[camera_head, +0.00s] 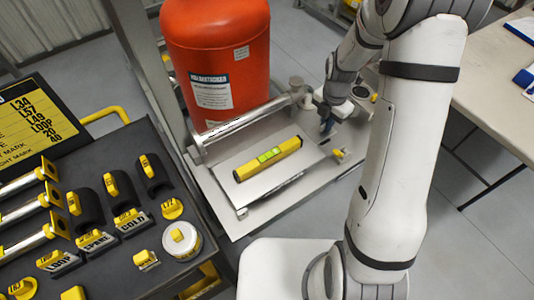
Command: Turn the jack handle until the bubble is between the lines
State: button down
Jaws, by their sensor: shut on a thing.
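A yellow spirit level (252,170) lies on the flat metal plate of the skid, in front of the red tank. Its green vial (269,155) faces up. The bubble and the lines are too small to read. My gripper (326,124) points down at the right end of the skid, beyond the level's right end. It is shut on a small part that I take for the jack handle, mostly hidden by the fingers. A small yellow piece (340,154) sits on the skid just in front of the gripper.
A red tank (217,45) stands behind the skid, with a metal pipe (245,119) across its front. A dark bench (110,255) with yellow-tagged parts is at the left. A pale table (500,85) is at the right.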

jog(key=n, duration=0.2)
jog(key=shift+n, duration=0.7)
jog(key=shift+b, duration=0.3)
jog(key=n, duration=0.3)
jog(key=c, duration=1.5)
grip_release()
jog(key=shift+c, duration=0.2)
